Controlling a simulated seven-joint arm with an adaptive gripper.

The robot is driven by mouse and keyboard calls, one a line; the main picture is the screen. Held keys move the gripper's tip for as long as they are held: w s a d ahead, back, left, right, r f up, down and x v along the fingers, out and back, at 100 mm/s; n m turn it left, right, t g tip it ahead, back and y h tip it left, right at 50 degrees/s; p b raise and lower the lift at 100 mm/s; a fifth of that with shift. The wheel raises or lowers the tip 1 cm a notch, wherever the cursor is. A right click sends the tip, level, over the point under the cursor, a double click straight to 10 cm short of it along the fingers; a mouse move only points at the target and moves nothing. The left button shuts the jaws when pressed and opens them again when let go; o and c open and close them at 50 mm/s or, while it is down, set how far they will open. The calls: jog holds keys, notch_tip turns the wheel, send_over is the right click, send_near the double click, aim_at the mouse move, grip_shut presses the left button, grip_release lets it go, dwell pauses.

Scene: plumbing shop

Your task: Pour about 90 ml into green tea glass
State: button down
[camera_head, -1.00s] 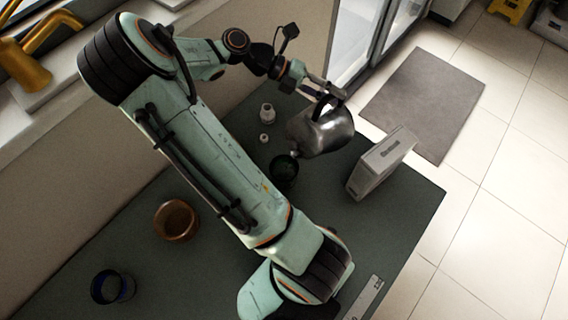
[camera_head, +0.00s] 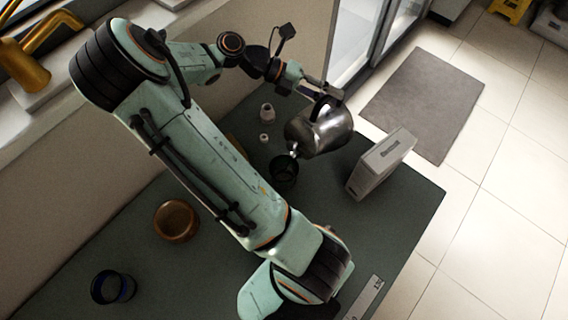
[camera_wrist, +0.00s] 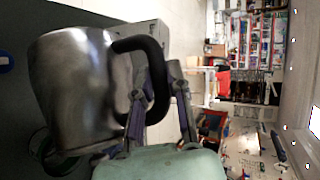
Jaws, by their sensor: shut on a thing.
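My gripper (camera_head: 322,88) is shut on the black handle of a shiny metal kettle (camera_head: 320,130). The kettle is held above the table, with its spout at the rim of the green tea glass (camera_head: 284,172), pointing down and left. The glass is dark and stands upright on the table; its inside is too dark to read a level. In the wrist view the kettle (camera_wrist: 80,90) fills the left side, with the gripper fingers (camera_wrist: 158,108) at its handle. Part of the glass rim (camera_wrist: 52,155) shows below the kettle there.
A white box (camera_head: 381,164) stands right of the glass. A small white bottle (camera_head: 267,112) and a small white piece (camera_head: 264,138) are behind it. A brown bowl (camera_head: 176,220) and a dark blue cup (camera_head: 112,287) stand at the left. The dark table (camera_head: 411,213) is clear at right.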

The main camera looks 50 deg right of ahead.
aim_at(316, 105)
jog(key=shift+w+a+r+m+g+h, duration=0.2)
jog(key=shift+a+r+m+h, duration=0.1)
jog(key=shift+a, duration=0.55)
jog(key=shift+w+a+r+m+g+h, duration=0.1)
jog(key=shift+a+r+m+g+h, duration=0.15)
jog(key=shift+a, duration=0.55)
dwell(0.5)
jog(key=d+f, duration=0.1)
jog(key=d, duration=0.1)
jog(key=d+f+n+t+y, duration=0.1)
jog(key=d, duration=0.1)
jog(key=d+f+n+t+y, duration=0.1)
jog(key=d, duration=0.1)
jog(key=shift+s, duration=0.4)
jog(key=shift+s+d+f+n+t+y+b, duration=0.1)
jog(key=shift+d+f+n+t+y+b, duration=0.15)
jog(key=shift+d+f+n+y+b, duration=0.55)
jog(key=shift+d+f, duration=0.2)
dwell(0.4)
jog(key=s+d+f+n+t+y+b, duration=0.1)
jog(key=s+d+f+n+y+b, duration=0.1)
jog(key=d+f+n+y+b, duration=0.3)
jog(key=d+y, duration=0.1)
jog(key=d, duration=0.3)
jog(key=shift+f+b, duration=0.35)
jog(key=shift+b, duration=0.05)
